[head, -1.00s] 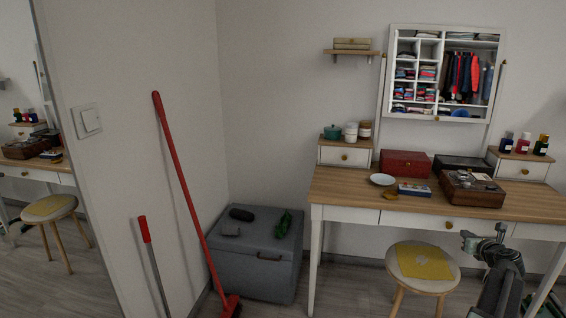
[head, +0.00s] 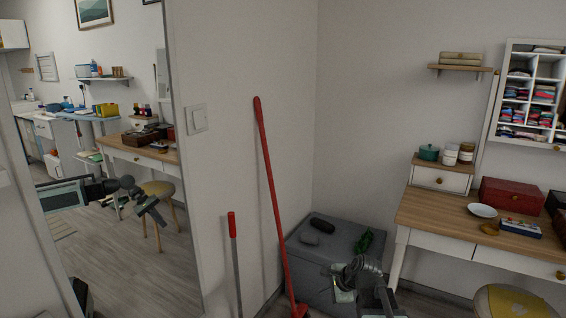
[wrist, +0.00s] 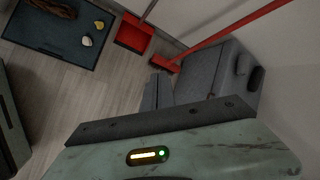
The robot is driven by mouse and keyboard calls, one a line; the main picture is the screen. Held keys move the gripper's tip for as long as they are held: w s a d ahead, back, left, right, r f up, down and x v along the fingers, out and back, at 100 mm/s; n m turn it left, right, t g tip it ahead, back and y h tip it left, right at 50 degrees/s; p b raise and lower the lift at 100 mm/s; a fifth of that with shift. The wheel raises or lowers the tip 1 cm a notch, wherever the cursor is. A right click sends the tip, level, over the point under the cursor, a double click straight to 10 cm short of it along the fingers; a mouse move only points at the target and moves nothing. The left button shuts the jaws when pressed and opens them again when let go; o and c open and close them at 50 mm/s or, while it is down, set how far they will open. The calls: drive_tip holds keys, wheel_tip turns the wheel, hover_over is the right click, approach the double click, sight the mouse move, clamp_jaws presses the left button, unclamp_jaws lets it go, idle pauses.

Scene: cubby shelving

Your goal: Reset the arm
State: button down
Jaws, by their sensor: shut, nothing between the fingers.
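My gripper (head: 341,282) shows at the lower middle of the head view, in front of the grey storage box (head: 318,262). In the wrist view my gripper (wrist: 159,88) has its dark fingers together, with nothing held between them. The fingers point over bare wooden floor beside the grey box (wrist: 215,70). The arm is bent, with its lower part running out of the bottom of the head view.
A red-handled broom (head: 268,180) and a shorter red-handled tool (head: 233,250) lean at the wall. The desk (head: 450,216) and stool (head: 515,302) stand right. A mirror (head: 110,240) fills the left. A red dustpan (wrist: 133,35) and dark tray (wrist: 50,50) lie on the floor.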

drive_tip(key=s+d+f+n+g+h, duration=0.2)
drive_tip(key=s+n+g, duration=0.1)
drive_tip(key=s+n, duration=0.5)
drive_tip(key=s+d+f+n+g+h, duration=0.1)
drive_tip(key=s+f+n+g+h, duration=0.15)
drive_tip(key=s+n, duration=0.55)
wheel_tip(320, 180, up, 29)
drive_tip(key=p, duration=2.9)
drive_tip(key=shift+w, duration=0.25)
